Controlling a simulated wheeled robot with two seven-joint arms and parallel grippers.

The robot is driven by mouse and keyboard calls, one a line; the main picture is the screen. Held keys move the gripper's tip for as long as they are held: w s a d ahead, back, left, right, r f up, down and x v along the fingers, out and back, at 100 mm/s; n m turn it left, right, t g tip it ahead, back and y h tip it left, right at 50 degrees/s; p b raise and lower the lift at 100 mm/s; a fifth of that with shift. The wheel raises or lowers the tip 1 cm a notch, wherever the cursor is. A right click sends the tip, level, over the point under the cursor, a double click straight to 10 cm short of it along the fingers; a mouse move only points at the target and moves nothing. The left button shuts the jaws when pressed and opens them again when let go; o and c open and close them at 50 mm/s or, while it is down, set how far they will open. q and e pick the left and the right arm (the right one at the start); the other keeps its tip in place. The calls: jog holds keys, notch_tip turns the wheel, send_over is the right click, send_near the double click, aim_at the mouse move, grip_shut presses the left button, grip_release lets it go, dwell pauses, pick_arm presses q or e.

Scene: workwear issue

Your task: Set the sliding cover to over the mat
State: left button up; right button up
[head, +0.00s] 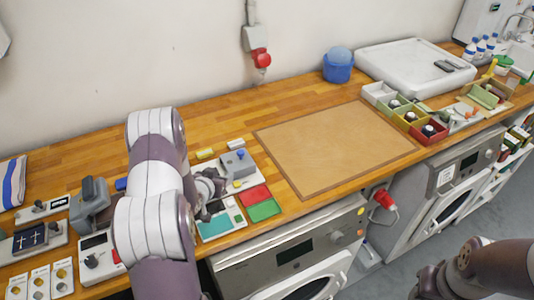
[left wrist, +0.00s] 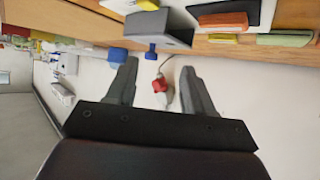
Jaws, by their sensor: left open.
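My left gripper (head: 214,194) is over the white panel (head: 231,210) at the counter's front, near a teal pad, a red pad (head: 255,195) and a green pad (head: 264,210). In the left wrist view its fingers (left wrist: 160,90) are apart with nothing held between them. A grey box-like piece (head: 238,162) with a blue knob sits just behind the pads; it also shows in the left wrist view (left wrist: 158,27), its blue knob (left wrist: 151,48) apart from the fingers. I cannot tell for certain which part is the sliding cover. A large tan mat (head: 335,145) lies bare to the right. My right gripper (head: 432,282) is partly in view at lower right.
Grey devices (head: 92,204) stand left of my left arm. Divided boxes (head: 430,133) and a white basin (head: 413,66) are on the right, with a blue tub (head: 338,66) behind. A red plug (head: 261,59) hangs on the wall. The tan mat is clear.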

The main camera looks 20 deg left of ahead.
aim_at(240, 153)
pick_arm(q)
jog(key=shift+t, duration=0.7)
jog(key=r+p+x, duration=0.1)
jog(key=x, duration=0.3)
jog(key=p+x, duration=0.1)
jog(key=x, duration=0.4)
jog(key=w+r+p+x, duration=0.1)
jog(key=x, duration=0.3)
jog(key=shift+w+d+r, duration=0.25)
jog(key=shift+w+d, duration=0.05)
jog(key=shift+d, duration=0.1)
